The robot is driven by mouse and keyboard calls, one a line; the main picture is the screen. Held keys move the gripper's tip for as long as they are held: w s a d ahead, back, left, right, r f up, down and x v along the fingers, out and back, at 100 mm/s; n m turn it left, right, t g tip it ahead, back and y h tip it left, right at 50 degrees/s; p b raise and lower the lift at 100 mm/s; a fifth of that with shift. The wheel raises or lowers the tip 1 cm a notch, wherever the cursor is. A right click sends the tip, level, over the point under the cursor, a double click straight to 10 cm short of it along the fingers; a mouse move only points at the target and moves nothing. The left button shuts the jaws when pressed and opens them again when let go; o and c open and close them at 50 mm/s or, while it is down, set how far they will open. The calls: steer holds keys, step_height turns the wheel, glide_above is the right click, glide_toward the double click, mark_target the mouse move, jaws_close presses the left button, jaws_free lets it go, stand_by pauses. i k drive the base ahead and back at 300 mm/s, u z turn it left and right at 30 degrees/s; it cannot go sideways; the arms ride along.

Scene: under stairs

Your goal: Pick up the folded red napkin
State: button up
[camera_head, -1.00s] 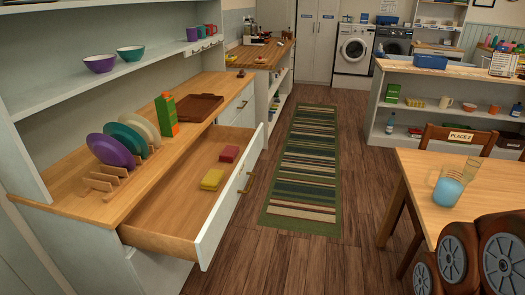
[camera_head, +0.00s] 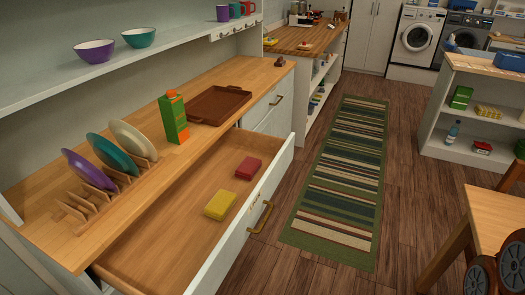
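The folded red napkin (camera_head: 248,168) lies flat in the open drawer (camera_head: 165,230), toward its far end and near the front panel. A folded yellow napkin (camera_head: 220,204) lies in the same drawer, nearer to me, with a small gap between the two. Nothing covers the red napkin. My gripper is not in view; only rounded, dark parts that look like my own arm show at the lower right corner.
The counter (camera_head: 230,82) above the drawer holds a rack with plates (camera_head: 92,168), a green carton (camera_head: 173,117) and a brown tray (camera_head: 219,104). A striped rug (camera_head: 338,180) covers the floor to the right. A wooden table (camera_head: 498,215) stands at the right edge.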

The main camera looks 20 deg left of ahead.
mark_target(248, 169)
steer(key=i, duration=3.15)
steer(key=u, duration=5.1)
steer(key=i, duration=0.45)
